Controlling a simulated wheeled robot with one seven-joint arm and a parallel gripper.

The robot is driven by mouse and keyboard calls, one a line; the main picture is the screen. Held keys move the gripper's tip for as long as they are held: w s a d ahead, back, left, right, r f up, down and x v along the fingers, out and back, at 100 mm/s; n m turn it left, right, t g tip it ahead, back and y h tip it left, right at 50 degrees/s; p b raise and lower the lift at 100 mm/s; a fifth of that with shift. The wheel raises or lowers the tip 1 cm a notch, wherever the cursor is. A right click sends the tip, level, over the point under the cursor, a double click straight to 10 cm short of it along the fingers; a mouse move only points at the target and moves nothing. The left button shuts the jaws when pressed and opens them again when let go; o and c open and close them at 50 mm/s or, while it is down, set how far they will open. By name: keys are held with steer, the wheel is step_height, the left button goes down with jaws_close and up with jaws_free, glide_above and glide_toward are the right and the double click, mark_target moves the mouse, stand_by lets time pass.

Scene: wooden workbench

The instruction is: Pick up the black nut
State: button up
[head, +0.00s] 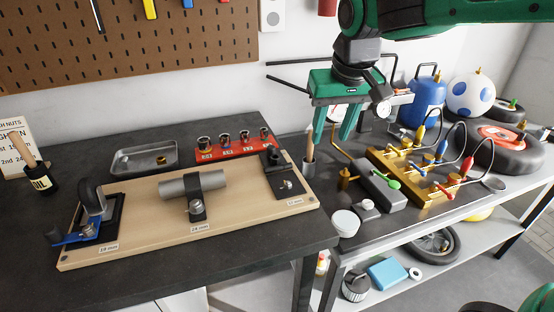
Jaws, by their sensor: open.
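My gripper (333,138) is green, points downward and is open and empty. It hangs in front of the wall, above the back of the bench near the gap between the two tabletops. I cannot clearly make out a black nut. A small brass-coloured, nut-like piece (161,160) lies in a shallow metal tray (128,163) on the left bench, well to the left of my gripper. Grey nuts or bolt heads show on the wooden board's fixtures: one on the middle clamp (196,207) and one on the dark right block (287,184).
A red socket rack (233,150) stands behind the wooden board (150,228). A wooden-handled tool (309,147) stands upright below my gripper. Brass valves (405,175), a grey box (381,187) and a white cup (345,223) crowd the right bench. The left bench's front is clear.

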steer(key=a+r+n, duration=0.1)
steer(key=a+r, duration=0.1)
steer(key=a, duration=0.7)
glide_toward(275, 155)
steer(key=shift+w+d+f+n+y, duration=0.15)
steer(key=shift+w+d+f+y, duration=0.1)
steer(key=shift+f, duration=0.35)
steer(key=shift+w+d+f+n+y, duration=0.2)
steer(key=shift+d+f, duration=0.1)
steer(key=shift+f, duration=0.3)
steer(key=x, duration=0.4)
steer(key=shift+s+a+f, duration=0.15)
steer(key=shift+a+f, duration=0.1)
steer(key=shift+a, duration=0.1)
steer(key=shift+w+f, duration=0.25)
steer(key=shift+f, duration=0.25)
jaws_close()
